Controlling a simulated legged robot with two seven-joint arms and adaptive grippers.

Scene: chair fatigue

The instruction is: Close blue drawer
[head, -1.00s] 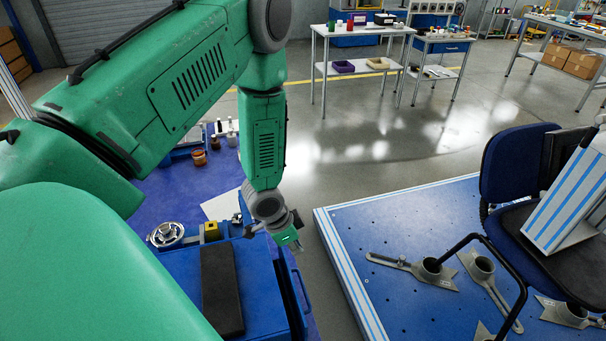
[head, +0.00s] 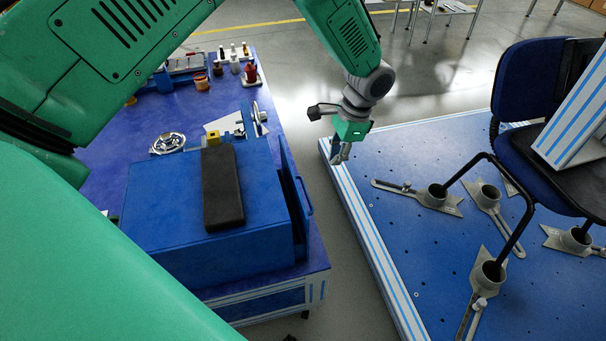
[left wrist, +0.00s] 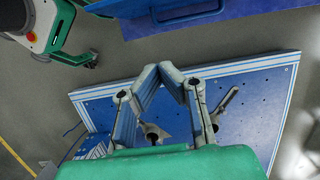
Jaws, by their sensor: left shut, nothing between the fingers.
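The blue drawer (head: 293,188) is in the right side of a blue box-shaped cabinet (head: 150,215) on the blue table. Its front stands slightly out from the cabinet, with a dark gap behind it, and carries a blue handle (head: 306,196). My left gripper (head: 338,158) is shut and empty, to the right of the drawer front and apart from it, over the near edge of the platform. In the left wrist view the gripper fingers (left wrist: 172,72) come together, and the blue drawer front with its handle (left wrist: 188,14) shows at the top. My right gripper is not in view.
A black pad (head: 222,188) lies on the cabinet top. Bottles and jars (head: 235,65) stand at the table's back. A perforated blue platform (head: 400,245) with metal clamps and a blue chair (head: 530,85) is at right. A floor gap separates table and platform.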

